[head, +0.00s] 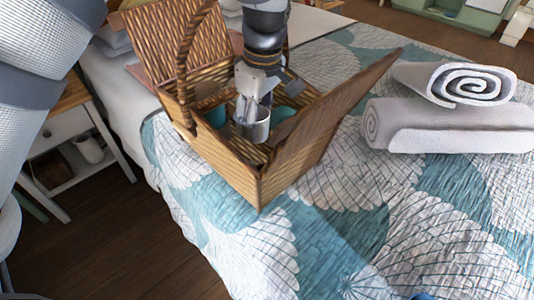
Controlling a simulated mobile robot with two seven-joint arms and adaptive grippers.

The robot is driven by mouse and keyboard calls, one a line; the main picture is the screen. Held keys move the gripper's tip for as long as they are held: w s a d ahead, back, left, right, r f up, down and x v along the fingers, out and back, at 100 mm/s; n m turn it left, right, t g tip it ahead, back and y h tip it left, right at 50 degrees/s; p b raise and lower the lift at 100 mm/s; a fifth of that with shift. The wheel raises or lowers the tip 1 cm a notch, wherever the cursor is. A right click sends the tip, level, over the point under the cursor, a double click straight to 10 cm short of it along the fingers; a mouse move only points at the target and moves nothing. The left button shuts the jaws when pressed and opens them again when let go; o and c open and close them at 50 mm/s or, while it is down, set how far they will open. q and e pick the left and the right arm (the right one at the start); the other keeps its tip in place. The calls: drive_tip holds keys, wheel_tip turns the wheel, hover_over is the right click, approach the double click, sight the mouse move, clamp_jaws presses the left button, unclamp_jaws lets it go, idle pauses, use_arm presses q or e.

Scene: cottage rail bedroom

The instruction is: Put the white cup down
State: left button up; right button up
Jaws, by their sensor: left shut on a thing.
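My left gripper (250,112) reaches down from above into the open wicker picnic basket (232,168) on the bed. It is shut on the white cup (258,131), which looks pale grey in the shade. The cup is inside the basket's opening; I cannot tell whether it touches the basket floor. Teal items (284,116) show in the basket beside the cup, partly hidden by the gripper and the basket wall. My right gripper is not in view.
The basket's lids stand raised on both sides of the opening. Rolled towels (450,125) lie on the patterned quilt (390,230) at right. A nightstand (65,125) at left holds a white mug (88,149) on its shelf.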

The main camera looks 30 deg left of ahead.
sight(261, 113)
use_arm(q)
wheel_tip(261, 113, down, 9)
drive_tip(key=shift+s+f+b, duration=0.15)
drive_tip(key=shift+f+b, duration=0.05)
drive_tip(key=shift+b, duration=0.15)
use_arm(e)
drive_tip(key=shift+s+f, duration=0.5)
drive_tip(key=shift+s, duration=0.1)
use_arm(q)
drive_tip(key=shift+f, duration=0.2)
drive_tip(key=o, duration=1.3)
drive_tip(key=shift+r, duration=0.15)
drive_tip(key=r, duration=0.4)
drive_tip(key=d+r+p, duration=0.1)
drive_tip(key=r, duration=0.7)
drive_tip(key=shift+s+d, duration=0.15)
drive_tip(key=shift+d, duration=0.1)
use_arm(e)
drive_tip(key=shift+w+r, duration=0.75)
